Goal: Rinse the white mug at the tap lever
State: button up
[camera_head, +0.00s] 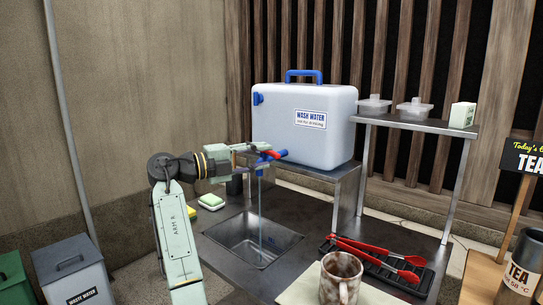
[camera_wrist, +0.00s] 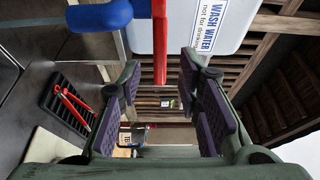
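The white mug (camera_head: 341,277) is blotched with brown and stands upright at the front of the counter, right of the sink (camera_head: 250,240). The blue tap (camera_head: 263,160) with its red lever (camera_head: 278,154) is on the white wash-water container (camera_head: 305,125). A thin stream of water (camera_head: 260,215) falls from the tap into the sink. My gripper (camera_head: 256,148) is at the tap. In the wrist view its purple-padded fingers (camera_wrist: 160,85) are apart with nothing held, and the red lever (camera_wrist: 160,45) shows between them, near the tips. Whether they touch it I cannot tell.
A black rack with red tongs (camera_head: 375,250) lies behind the mug. A metal shelf (camera_head: 420,124) with clear tubs stands at the back right. Sponges (camera_head: 211,200) lie left of the sink. A tea flask (camera_head: 522,262) and sign are at the right edge.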

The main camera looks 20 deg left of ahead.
jog(key=v, duration=0.7)
jog(key=shift+s+a, duration=0.2)
jog(key=shift+s, duration=0.1)
